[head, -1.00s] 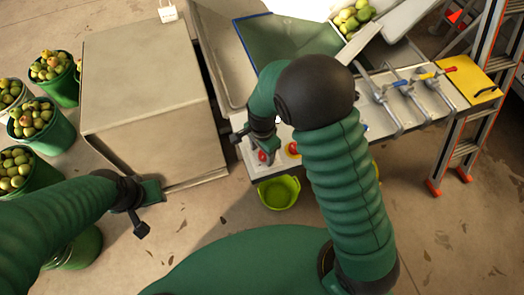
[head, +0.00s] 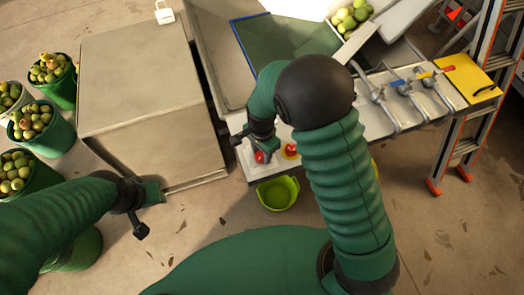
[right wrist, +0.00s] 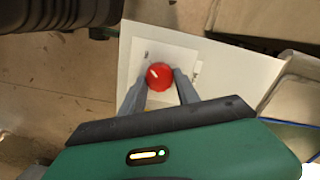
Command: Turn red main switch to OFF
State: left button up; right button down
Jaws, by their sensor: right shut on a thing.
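The red main switch (right wrist: 159,77) is a round red knob with a short white mark on a white square plate in the right wrist view. The mark slants toward the upper left there. My right gripper (right wrist: 162,78) is shut on the knob, with one grey finger on each side. In the head view the red switch (head: 261,157) shows at the panel's left end, partly hidden under my right gripper (head: 263,146). No OFF lettering can be read. My left gripper (head: 146,196) hangs empty near the large beige box; its finger gap is unclear.
A second red knob on yellow (head: 290,151) sits just right of the switch. Levers with blue, yellow and red handles (head: 425,76) stand farther right. A lime-green bucket (head: 278,193) is below the panel. The beige box (head: 150,90) stands left, a ladder (head: 470,110) right.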

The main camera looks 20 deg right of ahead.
jog(key=n+p, duration=0.2)
jog(key=n, duration=0.1)
jog(key=shift+a+r+n, duration=0.15)
jog(key=shift+a+n, duration=0.05)
jog(key=shift+n, duration=0.1)
jog(key=n+p, duration=0.1)
jog(key=n, duration=0.3)
jog(key=shift+s+n+p, duration=0.1)
jog(key=shift+n+p, duration=0.2)
jog(key=shift+p, duration=0.05)
jog(key=n+p, duration=0.1)
jog(key=n, duration=0.3)
jog(key=shift+n+p, duration=0.3)
jog(key=n, duration=0.2)
jog(key=n+p, duration=0.1)
jog(key=n, duration=0.1)
jog(key=shift+s+f+n, duration=0.1)
jog(key=shift+f+n, duration=0.1)
jog(key=shift+n, duration=0.1)
jog(key=c, duration=1.3)
grip_release()
jog(key=o, duration=0.4)
jog(key=shift+d+r, duration=0.1)
